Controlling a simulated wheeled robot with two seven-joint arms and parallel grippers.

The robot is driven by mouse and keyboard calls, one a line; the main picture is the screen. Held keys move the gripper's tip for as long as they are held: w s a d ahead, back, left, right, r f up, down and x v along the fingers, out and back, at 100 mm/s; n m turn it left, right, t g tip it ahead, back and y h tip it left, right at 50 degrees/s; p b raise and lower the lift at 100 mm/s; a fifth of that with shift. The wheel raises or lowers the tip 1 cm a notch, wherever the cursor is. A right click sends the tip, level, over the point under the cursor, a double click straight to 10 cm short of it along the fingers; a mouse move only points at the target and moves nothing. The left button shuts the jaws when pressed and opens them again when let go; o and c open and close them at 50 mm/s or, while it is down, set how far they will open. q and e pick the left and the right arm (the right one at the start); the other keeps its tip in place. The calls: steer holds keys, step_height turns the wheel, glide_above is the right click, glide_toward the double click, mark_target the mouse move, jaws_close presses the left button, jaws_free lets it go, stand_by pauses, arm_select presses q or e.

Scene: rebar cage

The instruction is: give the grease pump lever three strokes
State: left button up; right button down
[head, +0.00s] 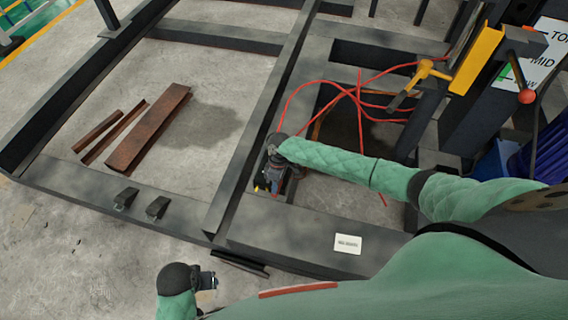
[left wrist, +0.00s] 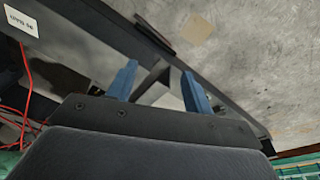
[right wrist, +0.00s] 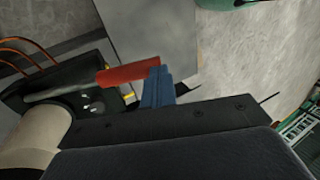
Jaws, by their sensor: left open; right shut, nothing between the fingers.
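In the right wrist view the red grip of the pump lever (right wrist: 125,75) lies across the tip area of my right gripper (right wrist: 158,84), whose blue fingers are together with nothing between them. Whether they touch the grip I cannot tell. The dark pump body (right wrist: 62,92) with a beige cylinder (right wrist: 32,140) is to the left. In the head view my right gripper (head: 269,187) is low over the frame's middle beam, and my arm and hand hide most of the pump. My left gripper (head: 208,281) is open and empty; its spread blue fingers show in the left wrist view (left wrist: 158,85).
Rusty steel pieces (head: 150,128) lie inside the dark steel frame (head: 60,187). Red hoses (head: 359,90) loop behind my right arm. A post with a yellow bracket (head: 478,60) and a red-balled lever (head: 526,96) stands at right. Two small dark blocks (head: 157,207) sit on the front beam.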

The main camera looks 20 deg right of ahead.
steer(key=p+v, duration=0.1)
steer(key=v, duration=0.1)
steer(key=shift+w+d+r, duration=0.2)
steer(key=shift+w+r, duration=0.05)
steer(key=shift+w, duration=0.05)
steer(key=shift+p+v, duration=0.65)
steer(key=shift+v, duration=0.25)
steer(key=shift+w+d+r+p, duration=0.35)
steer(key=shift+w+r+p, duration=0.15)
steer(key=shift+r, duration=0.2)
arm_select(q)
step_height(320, 180, down, 22)
steer(key=s+a+p, duration=0.2)
steer(key=shift+s+a, duration=0.2)
steer(key=shift+s, duration=0.2)
arm_select(e)
steer(key=v, duration=0.5)
steer(key=shift+w+d+f, duration=0.2)
steer(key=shift+w, duration=0.15)
arm_select(q)
steer(key=shift+f, duration=0.1)
steer(key=shift+w, duration=0.1)
arm_select(e)
steer(key=shift+s+a+f, duration=0.3)
steer(key=shift+s+f, duration=0.1)
steer(key=shift+f, duration=0.15)
